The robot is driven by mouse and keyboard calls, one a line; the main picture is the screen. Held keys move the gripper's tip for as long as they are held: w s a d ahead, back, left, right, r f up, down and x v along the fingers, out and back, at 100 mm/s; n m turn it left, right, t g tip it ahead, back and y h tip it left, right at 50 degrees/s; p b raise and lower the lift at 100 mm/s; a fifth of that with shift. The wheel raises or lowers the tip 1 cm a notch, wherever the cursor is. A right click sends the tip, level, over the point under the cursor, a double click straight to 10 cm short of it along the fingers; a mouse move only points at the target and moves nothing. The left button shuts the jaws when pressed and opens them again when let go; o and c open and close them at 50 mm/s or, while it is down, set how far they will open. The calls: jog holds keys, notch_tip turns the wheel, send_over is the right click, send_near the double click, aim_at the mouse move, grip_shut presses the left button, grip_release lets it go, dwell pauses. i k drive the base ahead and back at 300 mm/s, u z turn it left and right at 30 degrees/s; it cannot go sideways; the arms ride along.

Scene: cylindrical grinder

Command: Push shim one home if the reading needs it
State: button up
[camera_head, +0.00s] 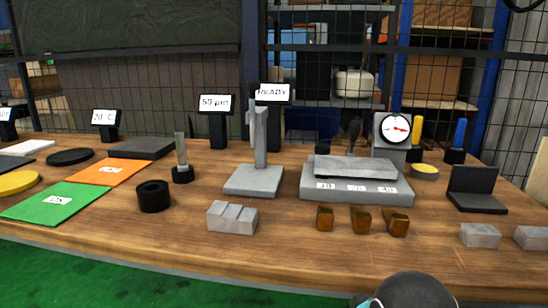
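Three small brass-brown blocks, which look like the shims, stand in a row on the bench: left block (325,217), middle block (360,219), right block (396,222). They sit just in front of a grey stepped fixture (310,190) with three white labels on its front; the label text is too small to read. I cannot tell which block is shim one. A round dial gauge (396,128) with a red needle stands at the fixture's back right; its value is unreadable. A display (215,104) shows 50 µm and another (272,93) shows READY. My gripper's fingers are not in view.
A dark rounded part of my arm shows at the bottom edge. A grey stand (255,180), a notched grey block (232,218) and a black ring (153,196) stand left of the fixture. Grey blocks (480,235) lie at right. The front strip of wooden bench (300,255) is clear.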

aim_at(325, 215)
jog(key=u, duration=1.85)
jog(key=k, duration=0.8)
jog(key=z, duration=2.2)
